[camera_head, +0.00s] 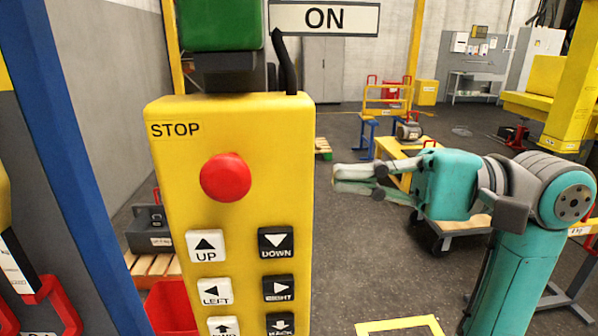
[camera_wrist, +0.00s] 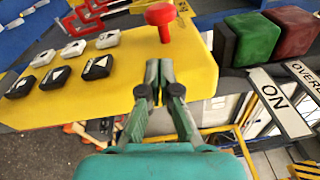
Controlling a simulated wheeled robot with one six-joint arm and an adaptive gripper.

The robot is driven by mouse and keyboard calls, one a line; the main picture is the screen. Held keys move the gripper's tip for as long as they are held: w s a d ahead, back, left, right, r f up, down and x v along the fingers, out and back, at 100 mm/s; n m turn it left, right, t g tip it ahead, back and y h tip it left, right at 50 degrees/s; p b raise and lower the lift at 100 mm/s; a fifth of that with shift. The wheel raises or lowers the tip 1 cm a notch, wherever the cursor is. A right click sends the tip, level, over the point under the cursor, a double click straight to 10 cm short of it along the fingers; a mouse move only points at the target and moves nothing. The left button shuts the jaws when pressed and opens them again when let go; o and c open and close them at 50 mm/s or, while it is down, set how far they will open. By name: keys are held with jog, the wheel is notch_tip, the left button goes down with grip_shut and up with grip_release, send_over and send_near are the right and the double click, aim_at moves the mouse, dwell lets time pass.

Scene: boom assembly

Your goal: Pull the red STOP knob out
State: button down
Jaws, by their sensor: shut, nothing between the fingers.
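The red STOP knob (camera_head: 226,177) sits on the upper front of a yellow control box (camera_head: 295,200), below the word STOP. In the wrist view the red knob (camera_wrist: 160,14) shows as a mushroom head on a thin red stem, standing out from the yellow box (camera_wrist: 122,64). My gripper (camera_head: 336,177) is to the right of the box in the head view, with its fingers pointing left. In the wrist view my gripper (camera_wrist: 160,64) has its fingertips together and empty, below the knob in the picture and apart from it.
White and black arrow buttons (camera_head: 276,242) fill the lower part of the box. A green button (camera_head: 220,24) and an ON label (camera_head: 325,18) are above it. A red button (camera_wrist: 290,32) is beside the green one. A blue post (camera_head: 62,130) stands left.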

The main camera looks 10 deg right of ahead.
aim_at(267, 174)
jog(key=a, duration=0.3)
jog(key=w+a, duration=0.1)
jog(key=a, duration=0.5)
jog(key=shift+w+a+r, duration=0.2)
jog(key=shift+w, duration=0.05)
